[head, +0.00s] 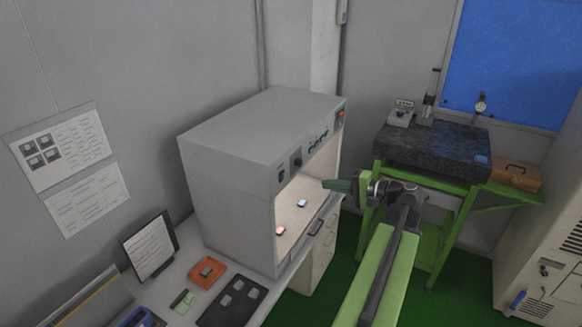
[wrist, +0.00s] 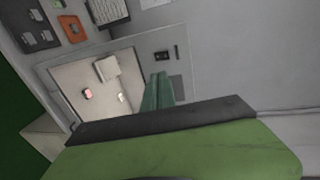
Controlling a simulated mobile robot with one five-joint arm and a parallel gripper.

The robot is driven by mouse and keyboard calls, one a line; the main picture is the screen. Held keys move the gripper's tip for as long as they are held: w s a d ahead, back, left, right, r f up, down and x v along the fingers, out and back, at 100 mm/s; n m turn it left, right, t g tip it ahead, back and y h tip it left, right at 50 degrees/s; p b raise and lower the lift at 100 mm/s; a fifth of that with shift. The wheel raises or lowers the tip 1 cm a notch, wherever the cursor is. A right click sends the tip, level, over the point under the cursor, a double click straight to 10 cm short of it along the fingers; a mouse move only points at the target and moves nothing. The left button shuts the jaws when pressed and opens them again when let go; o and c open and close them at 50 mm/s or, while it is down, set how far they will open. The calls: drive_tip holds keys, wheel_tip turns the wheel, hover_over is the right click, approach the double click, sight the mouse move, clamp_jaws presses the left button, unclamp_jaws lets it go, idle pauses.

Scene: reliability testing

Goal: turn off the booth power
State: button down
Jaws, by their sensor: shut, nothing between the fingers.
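The booth (head: 235,140) is a grey box with an open front, standing on a bench in the head view. Its inside looks bright, with small pale and pinkish items on its floor (wrist: 65,78). On the front header are a small black switch (head: 281,175), a dark knob (head: 297,161), dark markings and a red light (head: 340,114). The black switch also shows in the wrist view (wrist: 163,55). My gripper (head: 325,185) has green fingers, shut and empty, in front of the opening and below the header. In the wrist view its fingertips (wrist: 160,76) appear apart from the switch.
The bench (head: 180,262) holds an orange tray (head: 207,271), a dark tray (head: 232,303) and a framed sheet (head: 150,246). A dark stone slab (head: 430,148) on a green stand is behind my arm. A beige cabinet (head: 545,250) stands at the right.

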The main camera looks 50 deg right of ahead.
drive_tip(key=b, duration=0.2)
approach(283, 175)
drive_tip(key=x, duration=0.5)
drive_tip(key=shift+a+f, duration=0.1)
drive_tip(key=shift+f, duration=0.05)
drive_tip(key=shift+w+a, duration=0.15)
drive_tip(key=shift+w, duration=0.55)
